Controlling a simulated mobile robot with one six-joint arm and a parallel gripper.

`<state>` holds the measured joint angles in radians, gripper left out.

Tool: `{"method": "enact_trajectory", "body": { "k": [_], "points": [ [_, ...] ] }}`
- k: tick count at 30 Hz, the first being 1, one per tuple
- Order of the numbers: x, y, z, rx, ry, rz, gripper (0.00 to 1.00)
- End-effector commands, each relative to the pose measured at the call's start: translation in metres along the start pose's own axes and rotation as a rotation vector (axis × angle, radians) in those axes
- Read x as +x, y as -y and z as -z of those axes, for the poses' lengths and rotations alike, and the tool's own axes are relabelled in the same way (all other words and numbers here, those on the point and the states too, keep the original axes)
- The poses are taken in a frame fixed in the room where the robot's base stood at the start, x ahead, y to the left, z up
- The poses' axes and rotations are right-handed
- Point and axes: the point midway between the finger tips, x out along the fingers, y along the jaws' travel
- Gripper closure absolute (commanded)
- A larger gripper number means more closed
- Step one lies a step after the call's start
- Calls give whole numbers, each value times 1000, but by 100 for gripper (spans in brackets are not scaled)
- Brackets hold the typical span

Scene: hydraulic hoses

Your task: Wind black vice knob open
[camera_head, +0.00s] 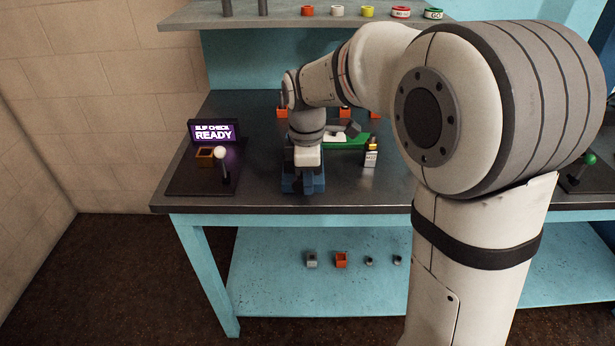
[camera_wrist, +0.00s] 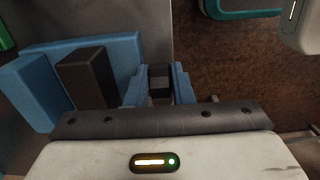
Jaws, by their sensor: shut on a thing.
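The blue vice (camera_head: 290,185) sits near the front edge of the dark bench top, partly hidden by my arm. In the wrist view its blue body (camera_wrist: 122,50) is at the left, with a dark block (camera_wrist: 82,78) against it. The black vice knob (camera_wrist: 160,76) is between the two blue fingers of my gripper (camera_wrist: 158,85). The fingers are shut on the knob's sides. In the head view my gripper (camera_head: 307,165) is over the vice, and the knob is hidden there.
A display reading READY (camera_head: 212,132) and a white-knobbed lever (camera_head: 221,155) stand left of the vice. A green part (camera_head: 345,143) and a small bottle (camera_head: 371,153) are to its right. Orange holders (camera_head: 282,112) stand behind. A shelf (camera_head: 290,14) hangs above.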

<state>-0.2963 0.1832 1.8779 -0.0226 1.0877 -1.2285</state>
Motion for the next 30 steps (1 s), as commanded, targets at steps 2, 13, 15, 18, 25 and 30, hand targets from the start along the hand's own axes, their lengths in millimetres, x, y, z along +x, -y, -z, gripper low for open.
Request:
{"method": "enact_trajectory", "body": {
  "k": [2,13,15,18,25,30],
  "points": [
    [-3,0,1,-3,25,1,100],
    [-8,0,8,-8,290,2,100],
    [-9,0,9,-8,357,1,100],
    [-9,0,11,-7,452,1,100],
    [-8,0,16,-7,669,-1,100],
    [-6,0,19,-5,816,-1,100]
  ]
}}
